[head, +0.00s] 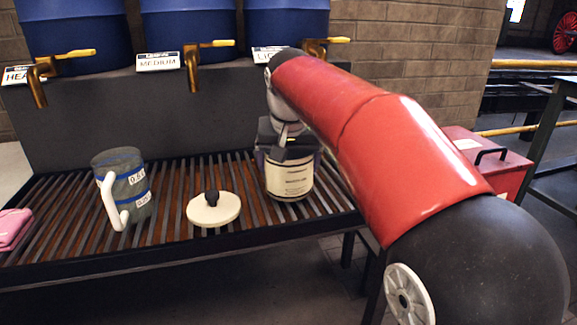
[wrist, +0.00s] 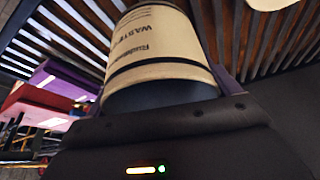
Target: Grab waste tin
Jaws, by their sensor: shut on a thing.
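The waste tin (head: 290,178) is a cream can with a printed label, standing upright on the slatted rack. In the wrist view its label (wrist: 150,45) partly reads "WAST", and the tin fills the space between the fingers. My gripper (head: 287,150) comes down over it from above and is shut on it, with purple-edged fingers at its sides. The gripper body hides the tin's top in the head view.
A grey measuring jug (head: 122,185) and a white lid with a black knob (head: 213,208) stand left of the tin on the slatted rack (head: 170,215). A pink cloth (head: 12,228) lies far left. Blue drums (head: 190,30) with brass taps are behind. A red box (head: 485,158) stands right.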

